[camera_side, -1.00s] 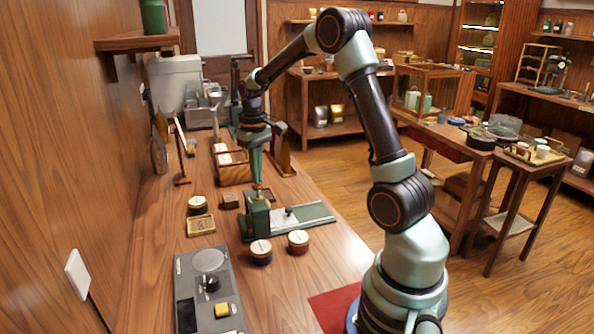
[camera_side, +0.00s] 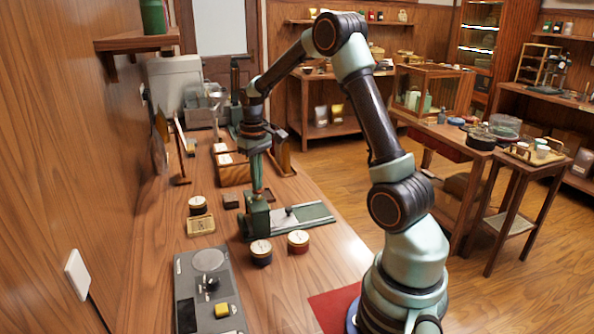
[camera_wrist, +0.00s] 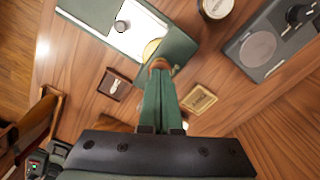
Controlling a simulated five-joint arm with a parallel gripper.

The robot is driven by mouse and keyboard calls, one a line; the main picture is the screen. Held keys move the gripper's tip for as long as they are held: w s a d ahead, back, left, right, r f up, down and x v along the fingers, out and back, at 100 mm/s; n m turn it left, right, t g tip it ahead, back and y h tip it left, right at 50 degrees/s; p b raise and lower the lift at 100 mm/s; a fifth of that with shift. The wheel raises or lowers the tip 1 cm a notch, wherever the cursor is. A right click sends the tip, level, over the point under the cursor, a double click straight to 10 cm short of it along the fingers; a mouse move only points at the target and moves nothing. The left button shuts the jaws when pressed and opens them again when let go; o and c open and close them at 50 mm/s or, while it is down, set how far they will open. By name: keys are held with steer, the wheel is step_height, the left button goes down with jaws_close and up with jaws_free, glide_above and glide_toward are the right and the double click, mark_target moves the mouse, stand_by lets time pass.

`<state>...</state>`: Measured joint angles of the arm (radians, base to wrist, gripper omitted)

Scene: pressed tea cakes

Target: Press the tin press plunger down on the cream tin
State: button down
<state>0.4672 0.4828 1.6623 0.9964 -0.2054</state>
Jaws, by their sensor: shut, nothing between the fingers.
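The tin press (camera_side: 257,216) is a dark green upright housing with a long flat base on the wooden counter. Its orange-brown plunger top (camera_wrist: 158,63) shows in the wrist view, at the tip of my gripper. My gripper (camera_wrist: 160,76) is shut and empty, its green fingers pointing down; in the side view my gripper (camera_side: 259,188) is directly over the press. The fingertips look close to or touching the plunger; I cannot tell which. A pale cream-yellow round edge (camera_wrist: 151,48), perhaps the cream tin, shows partly under the press housing. The rest of it is hidden.
A dark tin (camera_side: 261,253) and a red tin (camera_side: 298,242) stand in front of the press. Another dark tin (camera_side: 197,206), a wooden tray (camera_side: 201,226) and a brown block (camera_side: 231,201) are left. A grey scale (camera_side: 207,290) lies nearer. A wooden box (camera_side: 234,173) is behind.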

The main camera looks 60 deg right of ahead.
steer(key=shift+r, duration=2.35)
steer(key=shift+a+r, duration=0.2)
steer(key=s+a+r+n+t, duration=0.1)
steer(key=s+a, duration=0.4)
steer(key=a, duration=0.5)
steer(key=s+a+r+n+t, duration=0.2)
steer(key=s+a+r+t, duration=0.2)
steer(key=a, duration=0.5)
step_height(320, 180, up, 2)
steer(key=shift+s+a+r+t, duration=0.3)
steer(key=shift+s+a, duration=0.1)
steer(key=shift+s, duration=0.85)
